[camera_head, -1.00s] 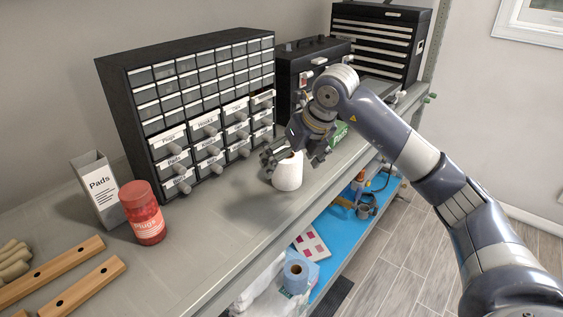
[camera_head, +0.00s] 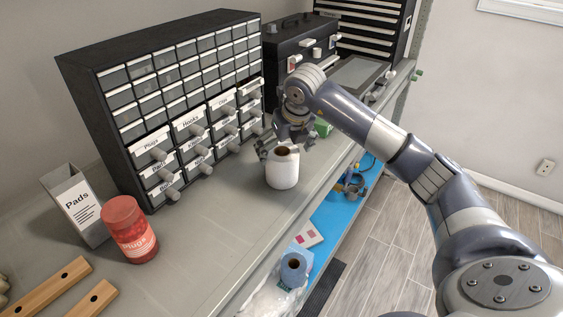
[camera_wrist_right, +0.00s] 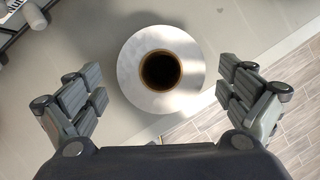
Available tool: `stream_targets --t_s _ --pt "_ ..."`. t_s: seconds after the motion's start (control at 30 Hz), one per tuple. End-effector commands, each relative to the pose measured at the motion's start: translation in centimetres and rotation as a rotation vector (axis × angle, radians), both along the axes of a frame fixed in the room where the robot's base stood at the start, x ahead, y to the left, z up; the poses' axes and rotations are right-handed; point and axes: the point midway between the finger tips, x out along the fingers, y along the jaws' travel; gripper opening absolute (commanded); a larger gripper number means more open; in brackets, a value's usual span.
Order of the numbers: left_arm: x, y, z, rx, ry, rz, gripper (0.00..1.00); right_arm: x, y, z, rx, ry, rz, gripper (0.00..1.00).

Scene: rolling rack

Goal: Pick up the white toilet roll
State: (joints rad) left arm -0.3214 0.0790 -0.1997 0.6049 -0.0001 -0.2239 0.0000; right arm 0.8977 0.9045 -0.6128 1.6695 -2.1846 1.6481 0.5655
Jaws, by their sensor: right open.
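The white toilet roll (camera_head: 282,172) stands upright on the grey bench top, near its front edge. My right gripper (camera_head: 279,149) is at the roll's upper end, just behind it in the head view. In the right wrist view, the roll (camera_wrist_right: 133,82) is seen from above with its brown core hole. The right gripper's two fingers (camera_wrist_right: 160,92) are open on either side of it, with gaps between finger pads and roll. My left gripper is in neither view.
A drawer cabinet (camera_head: 166,95) stands behind the roll. A red jar (camera_head: 130,230) and a Pads box (camera_head: 76,207) are at the left. A blue roll (camera_head: 293,270) sits on the lower shelf. Bare bench top (camera_head: 215,215) lies left of the toilet roll.

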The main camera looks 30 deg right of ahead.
Motion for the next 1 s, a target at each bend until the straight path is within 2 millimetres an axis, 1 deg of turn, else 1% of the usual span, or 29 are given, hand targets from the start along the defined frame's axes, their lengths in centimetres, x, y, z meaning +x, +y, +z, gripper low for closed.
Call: stream_targets --t_s 0.03,0.1,0.2,0.23,0.37,0.53,0.57,0.6,0.67,0.7,0.77,1.0 --pt "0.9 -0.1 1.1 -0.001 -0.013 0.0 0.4 0.1 0.0 -0.3 0.001 0.006 0.0 0.96" --pt "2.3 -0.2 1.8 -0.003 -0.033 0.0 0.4 0.4 -0.1 -1.2 0.0 0.006 0.001 0.96" --pt "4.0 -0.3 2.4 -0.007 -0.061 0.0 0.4 1.0 -0.2 -2.6 0.001 0.004 -0.001 0.96" --pt "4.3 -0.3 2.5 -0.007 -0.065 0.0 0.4 1.1 -0.2 -2.9 0.001 0.004 -0.001 0.96" --pt "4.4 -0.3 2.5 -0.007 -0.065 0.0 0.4 1.3 -0.2 -3.5 0.0 0.001 0.001 0.96" --pt "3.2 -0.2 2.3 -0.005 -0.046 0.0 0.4 1.3 -0.2 -3.6 0.0 0.0 0.001 0.96" --pt "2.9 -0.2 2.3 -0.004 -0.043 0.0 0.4 1.3 -0.2 -3.6 0.0 0.0 0.001 0.92" --pt "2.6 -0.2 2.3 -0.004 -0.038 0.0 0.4 1.3 -0.2 -3.6 0.0 0.0 0.001 0.83" --pt "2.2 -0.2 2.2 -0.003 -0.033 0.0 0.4 1.3 -0.2 -3.6 0.0 0.0 0.001 0.69" --pt "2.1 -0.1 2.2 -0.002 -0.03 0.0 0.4 1.3 -0.2 -3.6 0.0 0.0 0.001 0.6" --pt "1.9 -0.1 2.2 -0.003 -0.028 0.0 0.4 1.3 -0.2 -3.5 0.0 0.001 0.001 0.47" --pt "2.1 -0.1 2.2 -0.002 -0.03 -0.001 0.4 1.3 -0.2 -3.5 0.0 0.0 0.001 0.46"
